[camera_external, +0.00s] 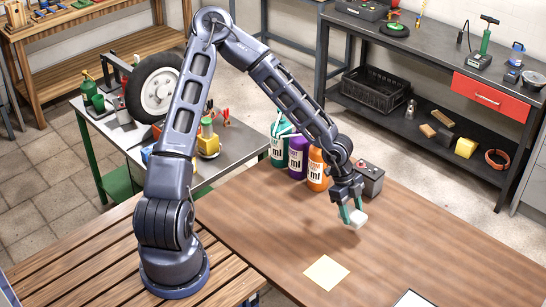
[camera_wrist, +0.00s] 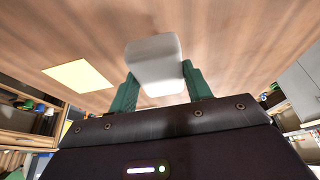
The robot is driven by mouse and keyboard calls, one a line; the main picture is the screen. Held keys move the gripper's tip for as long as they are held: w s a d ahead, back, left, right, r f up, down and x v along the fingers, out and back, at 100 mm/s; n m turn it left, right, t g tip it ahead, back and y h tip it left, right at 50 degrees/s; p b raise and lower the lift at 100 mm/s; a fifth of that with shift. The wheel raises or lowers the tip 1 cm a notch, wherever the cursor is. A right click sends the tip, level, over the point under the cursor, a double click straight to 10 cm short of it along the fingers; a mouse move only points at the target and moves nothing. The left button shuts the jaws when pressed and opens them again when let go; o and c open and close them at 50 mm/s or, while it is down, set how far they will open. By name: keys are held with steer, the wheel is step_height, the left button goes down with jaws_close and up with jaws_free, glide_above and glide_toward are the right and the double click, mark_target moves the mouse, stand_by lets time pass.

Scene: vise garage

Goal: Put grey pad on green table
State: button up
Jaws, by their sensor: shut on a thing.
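My gripper (camera_external: 352,211) is shut on a small light grey, nearly white pad (camera_external: 358,219). It holds the pad above the brown wooden table. In the wrist view the pad (camera_wrist: 154,58) sits between the two green fingers of my gripper (camera_wrist: 160,84). A table with green legs and a grey top (camera_external: 246,146) stands at the left behind my arm, well away from the pad. My arm hides part of that table.
The brown table (camera_external: 420,240) carries a pale yellow square (camera_external: 326,272), bottles (camera_external: 298,158) and a dark battery-like box (camera_external: 371,180). A wheel (camera_external: 158,90), green cans and a yellow tool (camera_external: 208,145) crowd the green-legged table; its right end looks clear.

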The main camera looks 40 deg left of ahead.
mark_target(352, 212)
step_height(352, 212, up, 15)
steer(key=shift+f, duration=0.1)
